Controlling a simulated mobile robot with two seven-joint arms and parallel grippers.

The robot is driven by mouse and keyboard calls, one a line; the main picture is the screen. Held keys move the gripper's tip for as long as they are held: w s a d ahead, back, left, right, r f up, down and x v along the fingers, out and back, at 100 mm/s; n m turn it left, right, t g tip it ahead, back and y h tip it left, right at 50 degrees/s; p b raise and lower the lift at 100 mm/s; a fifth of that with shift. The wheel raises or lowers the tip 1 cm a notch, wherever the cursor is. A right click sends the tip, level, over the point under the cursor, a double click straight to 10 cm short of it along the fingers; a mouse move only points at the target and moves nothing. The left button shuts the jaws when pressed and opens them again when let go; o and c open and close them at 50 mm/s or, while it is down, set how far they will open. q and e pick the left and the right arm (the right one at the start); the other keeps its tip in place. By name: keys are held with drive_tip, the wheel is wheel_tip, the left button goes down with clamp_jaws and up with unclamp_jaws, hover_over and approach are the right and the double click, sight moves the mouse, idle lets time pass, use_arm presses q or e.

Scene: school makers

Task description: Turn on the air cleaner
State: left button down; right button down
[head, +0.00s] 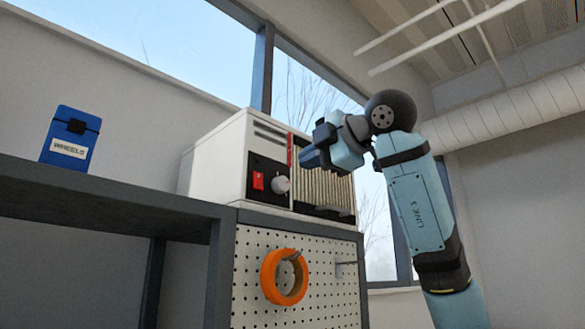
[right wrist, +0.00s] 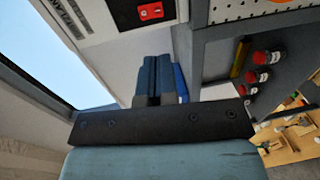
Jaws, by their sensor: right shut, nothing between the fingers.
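The air cleaner (head: 222,150) is a white box with a slatted front grille and a black panel, standing on top of the pegboard cabinet. Its red rocker switch (head: 258,181) sits on the black panel, left of a grey knob (head: 280,185). The switch also shows at the top of the right wrist view (right wrist: 150,11). My right gripper (head: 308,157) is shut and empty. It is in front of the grille, up and to the right of the switch in the head view, and covers part of the grille. My left gripper is not in view.
A blue box labelled WHEELS (head: 70,140) stands on the grey shelf (head: 110,200) at left. An orange ring (head: 284,277) hangs on the pegboard (head: 335,300) below the cleaner. Several red-capped containers (right wrist: 262,57) show at right in the wrist view.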

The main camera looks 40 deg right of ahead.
sight(259, 188)
drive_tip(key=w+p, duration=0.1)
drive_tip(key=w, duration=0.2)
drive_tip(key=w+p, duration=0.1)
drive_tip(key=w, duration=0.3)
drive_tip(key=w+f+p, duration=0.1)
drive_tip(key=w+p, duration=0.1)
drive_tip(key=w, duration=0.2)
drive_tip(key=shift+w+a+f, duration=0.1)
drive_tip(key=shift+w+a, duration=0.05)
drive_tip(key=shift+a, duration=0.25)
drive_tip(key=shift+w+f, duration=0.2)
drive_tip(key=shift+w, duration=0.45)
drive_tip(key=shift+a, duration=0.1)
